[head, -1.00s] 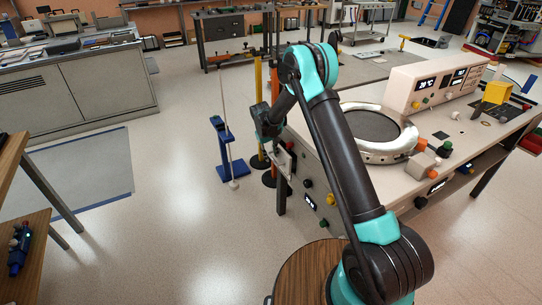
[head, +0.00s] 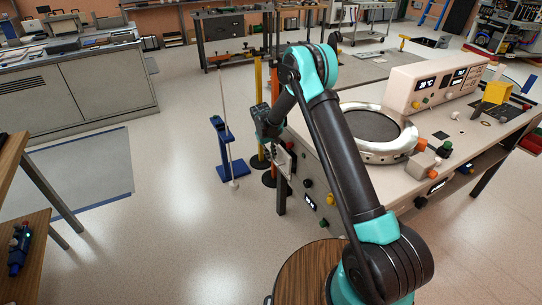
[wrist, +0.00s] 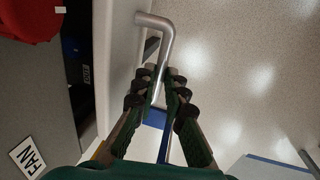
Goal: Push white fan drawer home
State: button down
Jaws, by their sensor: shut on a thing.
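The white fan drawer's front panel (wrist: 118,50) runs upright in the wrist view. A bent silver bar handle (wrist: 165,45) sticks out from it. My gripper (wrist: 158,82) has its dark, ridged fingers closed on the lower part of this handle. A dark gap lies left of the panel, between it and a grey surface bearing a FAN label (wrist: 28,157). In the head view the drawer front (head: 283,160) stands out at the left end of the white bench, and my gripper (head: 272,138) is at it, partly hidden by my arm.
The white bench (head: 400,185) carries a round silver-rimmed plate (head: 372,130) and a control box (head: 435,85). A blue stand (head: 228,155) with a thin rod and a yellow post (head: 259,100) stand close left of the drawer. Open floor lies farther left.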

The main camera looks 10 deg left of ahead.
aim_at(279, 156)
jog(key=shift+w+d, duration=0.55)
jog(key=shift+d, duration=0.25)
jog(key=shift+w+d, duration=0.5)
jog(key=shift+d, duration=0.25)
jog(key=c, duration=1.6)
grip_release()
jog(key=shift+d, duration=0.1)
jog(key=shift+o, duration=0.2)
notch_tip(279, 156, up, 12)
jog(key=s+a, duration=0.1)
jog(key=a, duration=0.1)
jog(key=shift+s, duration=0.15)
jog(key=shift+f, duration=0.15)
